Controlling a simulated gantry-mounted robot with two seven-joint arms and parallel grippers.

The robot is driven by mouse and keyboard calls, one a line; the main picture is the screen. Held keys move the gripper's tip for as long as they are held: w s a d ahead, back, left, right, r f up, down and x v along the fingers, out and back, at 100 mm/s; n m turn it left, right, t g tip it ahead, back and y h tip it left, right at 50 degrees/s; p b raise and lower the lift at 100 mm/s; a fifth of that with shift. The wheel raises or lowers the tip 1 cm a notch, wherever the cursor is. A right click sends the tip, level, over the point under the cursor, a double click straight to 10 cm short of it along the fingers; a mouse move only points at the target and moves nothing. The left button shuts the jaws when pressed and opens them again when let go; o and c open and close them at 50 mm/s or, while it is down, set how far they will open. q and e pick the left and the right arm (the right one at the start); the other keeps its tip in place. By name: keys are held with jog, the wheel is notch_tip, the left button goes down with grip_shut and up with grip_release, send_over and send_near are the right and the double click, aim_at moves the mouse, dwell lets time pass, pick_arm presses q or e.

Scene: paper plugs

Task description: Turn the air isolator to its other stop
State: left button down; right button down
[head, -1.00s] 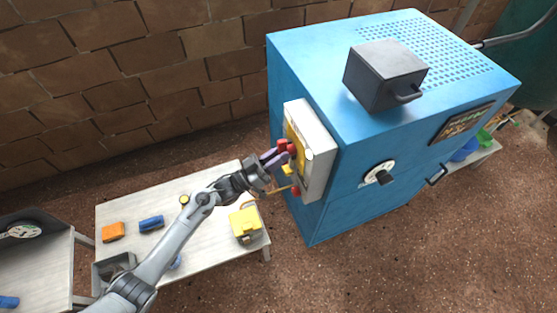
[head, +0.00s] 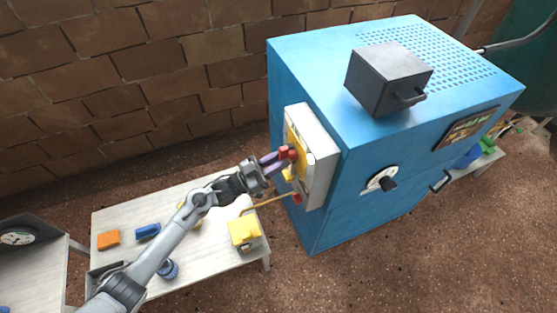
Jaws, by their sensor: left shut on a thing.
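The air isolator appears as a red handle (head: 292,153) on a yellow plate, fixed to a pale grey box (head: 322,160) on the left side of the blue cabinet (head: 400,160). My left gripper (head: 278,159) reaches in from the left and is shut on the red handle. The fingers partly hide the handle, so its exact angle is hard to tell. A second small red part (head: 297,198) shows lower on the box. My right gripper is not in view.
A low pale table (head: 205,255) holds a yellow box (head: 244,232), an orange block (head: 108,240) and blue parts (head: 148,231). A dark box (head: 385,80) stands on the cabinet.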

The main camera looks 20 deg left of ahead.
pick_arm(q)
jog(key=c, duration=1)
grip_release()
jog(key=shift+c, duration=0.2)
jog(key=p+v, duration=0.1)
jog(key=v, duration=1)
jog(key=shift+d, duration=0.1)
